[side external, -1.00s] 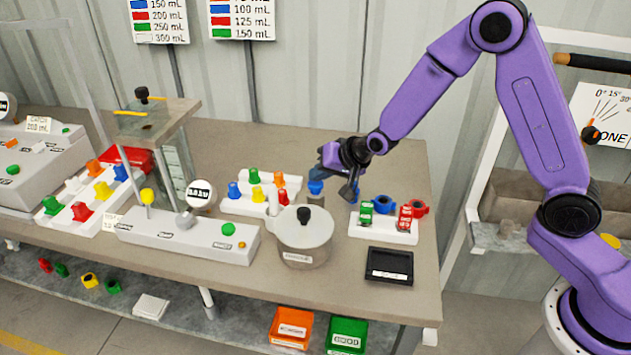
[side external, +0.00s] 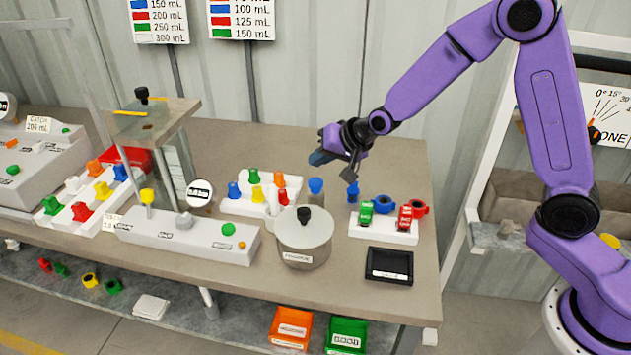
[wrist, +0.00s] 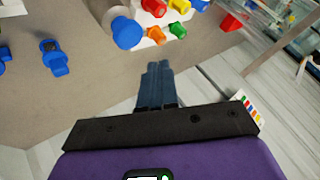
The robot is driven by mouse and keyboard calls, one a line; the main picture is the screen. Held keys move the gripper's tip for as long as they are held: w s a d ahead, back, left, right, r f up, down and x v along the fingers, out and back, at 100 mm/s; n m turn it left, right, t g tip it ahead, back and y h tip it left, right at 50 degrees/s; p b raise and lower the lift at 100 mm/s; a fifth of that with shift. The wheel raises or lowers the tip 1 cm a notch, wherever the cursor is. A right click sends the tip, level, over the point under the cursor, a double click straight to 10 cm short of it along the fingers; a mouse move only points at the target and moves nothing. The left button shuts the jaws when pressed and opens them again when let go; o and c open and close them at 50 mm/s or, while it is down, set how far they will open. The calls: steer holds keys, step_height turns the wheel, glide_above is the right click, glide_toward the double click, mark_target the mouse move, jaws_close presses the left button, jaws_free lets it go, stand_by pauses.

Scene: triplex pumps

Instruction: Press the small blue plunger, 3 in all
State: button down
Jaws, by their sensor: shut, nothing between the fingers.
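A blue round cap (side external: 316,186) tops a grey cylinder on the bench, behind and right of the grey pot. It also shows at the upper middle of the wrist view (wrist: 128,33). Another, smaller blue piece (side external: 353,192) stands right of it, near the white tray; I cannot tell which of the blue pieces is the small plunger. My gripper (side external: 320,158) is shut and empty, its bluish fingers above and behind the capped cylinder. In the wrist view the shut fingertips (wrist: 159,66) are apart from the blue cap.
A grey pot (side external: 304,243) with a black knob stands left of a white tray (side external: 384,232) holding green and red parts. A black pad (side external: 389,266) lies in front. A white block (side external: 262,205) with coloured knobs and a long console (side external: 188,239) stand left.

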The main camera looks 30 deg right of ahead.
mark_target(320, 183)
steer(key=shift+r, duration=1.25)
stand_by(1.6)
step_height(320, 183, up, 4)
steer(key=shift+f, duration=0.1)
steer(key=shift+f, duration=0.15)
steer(key=shift+f, duration=4.3)
steer(key=shift+f, duration=0.15)
steer(key=shift+f, duration=0.25)
